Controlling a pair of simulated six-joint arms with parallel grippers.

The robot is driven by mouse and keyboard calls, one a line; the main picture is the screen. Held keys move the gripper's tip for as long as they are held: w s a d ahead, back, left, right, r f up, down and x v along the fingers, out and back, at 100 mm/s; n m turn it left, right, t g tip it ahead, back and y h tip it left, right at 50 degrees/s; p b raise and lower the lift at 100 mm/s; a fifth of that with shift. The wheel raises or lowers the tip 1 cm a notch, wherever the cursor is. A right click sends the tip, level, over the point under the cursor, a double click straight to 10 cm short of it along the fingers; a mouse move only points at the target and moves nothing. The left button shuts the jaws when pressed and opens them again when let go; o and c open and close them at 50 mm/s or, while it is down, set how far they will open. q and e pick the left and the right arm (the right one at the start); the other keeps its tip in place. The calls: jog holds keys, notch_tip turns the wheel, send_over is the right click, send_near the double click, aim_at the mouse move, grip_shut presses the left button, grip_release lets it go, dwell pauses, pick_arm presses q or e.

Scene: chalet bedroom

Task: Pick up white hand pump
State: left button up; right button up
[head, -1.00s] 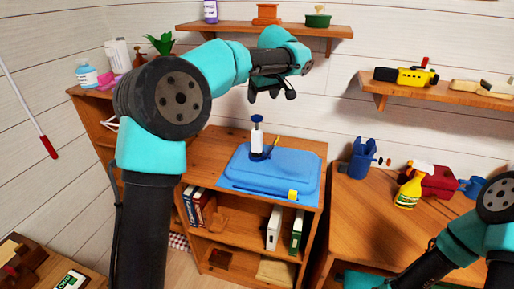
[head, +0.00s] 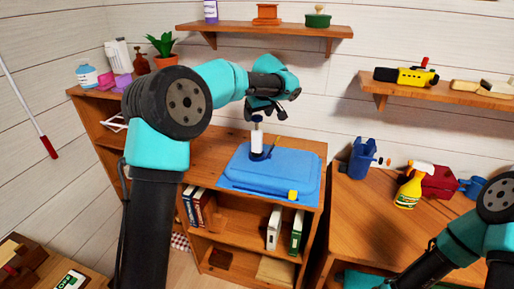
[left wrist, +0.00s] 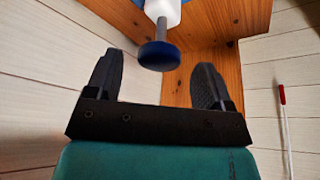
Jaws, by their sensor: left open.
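The white hand pump (head: 257,138) stands upright on the blue tray lid (head: 295,172) on top of the wooden shelf unit. Its body is white, with a dark blue knob on top and a dark base. My left gripper (head: 266,111) is open and empty, just above the knob in the head view. In the left wrist view, the pump (left wrist: 163,12) comes in from the top edge. Its knob lies across the gap between the spread fingers of my left gripper (left wrist: 159,62), apart from both. My right gripper is out of view; only part of that arm shows.
A small yellow object (head: 292,195) lies at the lid's front edge. To the right, a desk holds a blue container (head: 361,158), a yellow spray bottle (head: 409,188) and a red box (head: 438,182). A wall shelf (head: 265,29) hangs above my left gripper. A potted plant stands behind my left arm.

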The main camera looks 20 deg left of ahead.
aim_at(256, 122)
pick_arm(q)
jog(key=shift+x, duration=2.4)
jog(key=shift+d, duration=0.1)
grip_shut()
